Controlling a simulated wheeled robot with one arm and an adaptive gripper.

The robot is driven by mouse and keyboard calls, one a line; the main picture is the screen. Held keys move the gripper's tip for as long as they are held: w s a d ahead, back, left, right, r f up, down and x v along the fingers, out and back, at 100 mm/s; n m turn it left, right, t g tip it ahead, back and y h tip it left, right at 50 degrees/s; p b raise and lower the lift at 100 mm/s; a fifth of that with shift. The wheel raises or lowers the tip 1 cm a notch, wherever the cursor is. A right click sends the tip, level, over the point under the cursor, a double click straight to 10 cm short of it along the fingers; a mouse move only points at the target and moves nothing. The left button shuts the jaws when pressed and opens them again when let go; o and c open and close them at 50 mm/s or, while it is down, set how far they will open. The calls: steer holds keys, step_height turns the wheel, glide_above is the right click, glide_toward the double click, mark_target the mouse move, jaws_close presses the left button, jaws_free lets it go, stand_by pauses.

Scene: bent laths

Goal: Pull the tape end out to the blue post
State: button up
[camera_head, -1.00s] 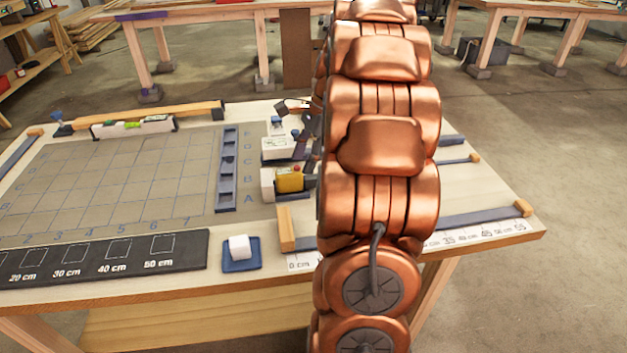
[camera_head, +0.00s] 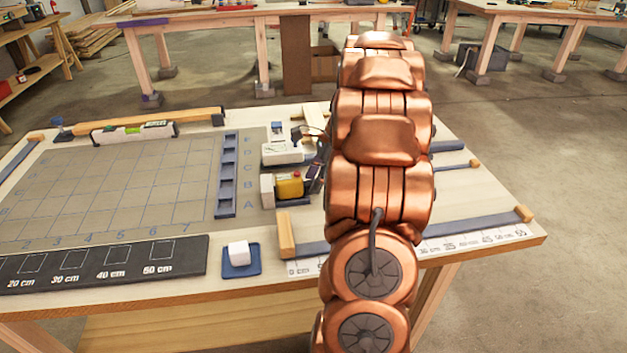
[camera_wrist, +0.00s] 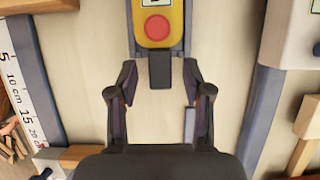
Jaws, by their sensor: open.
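The yellow tape measure (camera_head: 289,186) with its red button sits on the worktable, left of my arm in the head view. In the wrist view its yellow case (camera_wrist: 155,12) is at the top middle, and a dark tape end (camera_wrist: 160,72) sticks out of it toward me. My gripper (camera_wrist: 160,82) is open, with one finger on each side of the tape end, apart from it. My arm hides most of the gripper in the head view. I cannot make out the blue post for certain; a small blue-grey strip (camera_wrist: 190,125) shows beside the right finger.
Blue-grey rails run along both sides in the wrist view, the right one (camera_wrist: 262,110) close by. A ruler (camera_wrist: 22,100) lies at the left. A white device (camera_head: 288,152) stands behind the tape measure. A white cube (camera_head: 238,249) rests on a blue tray (camera_head: 240,268).

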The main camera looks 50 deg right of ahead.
steer(key=shift+w+a+f, duration=0.15)
steer(key=shift+f, duration=0.35)
steer(key=shift+c, duration=0.4)
jaws_close()
